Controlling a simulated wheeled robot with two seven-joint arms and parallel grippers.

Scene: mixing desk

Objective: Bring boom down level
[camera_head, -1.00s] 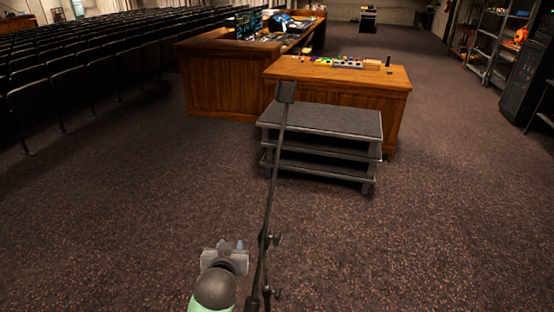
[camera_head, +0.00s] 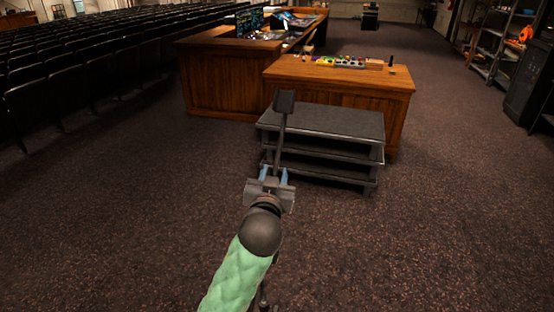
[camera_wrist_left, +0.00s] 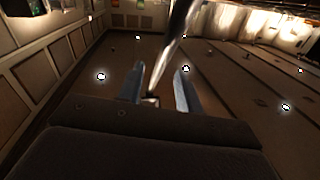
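The boom (camera_head: 280,142) is a thin dark pole with a dark block at its far end (camera_head: 284,101). It rises steeply in the head view; my left arm hides its lower part. My left gripper (camera_head: 273,173) is at the boom, its two bluish fingers apart on either side of it. In the left wrist view the boom (camera_wrist_left: 176,45) runs down between the fingers of the left gripper (camera_wrist_left: 161,88), with a visible gap on the right. I cannot tell if either finger touches it. My right gripper is not in view.
A dark tiered cart (camera_head: 330,122) stands just beyond the boom. Behind it is a wooden desk (camera_head: 340,76) with small colourful items. Rows of seats (camera_head: 60,88) fill the left, and shelves (camera_head: 497,42) stand at the far right. The carpet around is clear.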

